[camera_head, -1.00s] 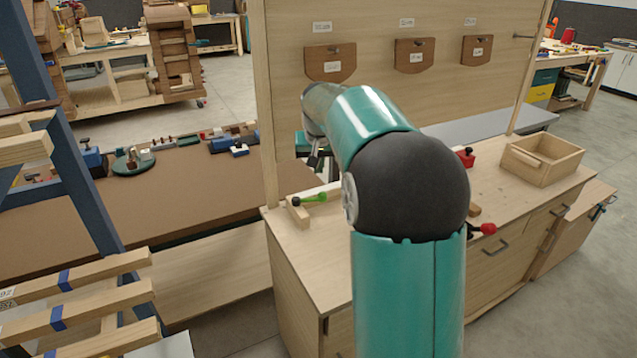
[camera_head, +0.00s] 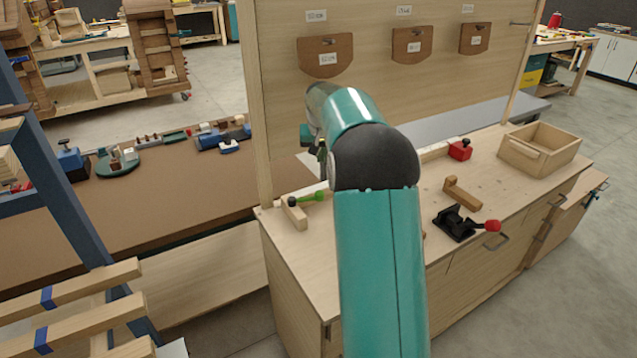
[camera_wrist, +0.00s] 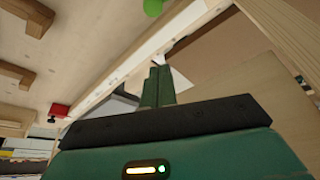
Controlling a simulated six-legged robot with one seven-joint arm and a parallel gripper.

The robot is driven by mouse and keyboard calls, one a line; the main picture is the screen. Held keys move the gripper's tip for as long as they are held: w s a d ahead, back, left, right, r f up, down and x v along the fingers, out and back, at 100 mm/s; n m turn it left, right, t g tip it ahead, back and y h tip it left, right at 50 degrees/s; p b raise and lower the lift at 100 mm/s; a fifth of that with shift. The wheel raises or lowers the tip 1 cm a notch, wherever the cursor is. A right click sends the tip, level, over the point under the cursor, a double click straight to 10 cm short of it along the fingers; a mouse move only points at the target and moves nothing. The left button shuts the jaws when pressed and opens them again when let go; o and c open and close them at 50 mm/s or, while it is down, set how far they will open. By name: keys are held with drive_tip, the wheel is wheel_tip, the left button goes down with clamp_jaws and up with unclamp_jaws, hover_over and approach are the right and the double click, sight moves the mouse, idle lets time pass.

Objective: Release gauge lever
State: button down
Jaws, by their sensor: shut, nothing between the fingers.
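A lever with a bright green handle (camera_head: 310,196) sits on a small wooden block (camera_head: 294,213) at the left end of the workbench top. In the wrist view a round green knob (camera_wrist: 153,7) shows at the top edge, apart from my fingers. My gripper (camera_wrist: 160,72) is shut and empty, its two dark green fingers together. In the head view the gripper (camera_head: 319,152) is partly hidden by my arm, above and slightly right of the green handle. I cannot tell the exact gap between them.
A black clamp with a red handle (camera_head: 458,223), a wooden L-shaped piece (camera_head: 462,194), a red block (camera_head: 460,150) and an open wooden box (camera_head: 539,150) stand on the right of the bench. An upright back panel (camera_head: 390,75) rises behind. A blue frame (camera_head: 60,200) stands left.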

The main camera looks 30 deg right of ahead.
drive_tip(key=x, duration=1)
drive_tip(key=shift+a+f, duration=0.15)
drive_tip(key=s+a, duration=0.2)
drive_tip(key=s, duration=0.1)
drive_tip(key=shift+f, duration=0.2)
drive_tip(key=shift+s+a, duration=0.1)
drive_tip(key=shift+s, duration=0.05)
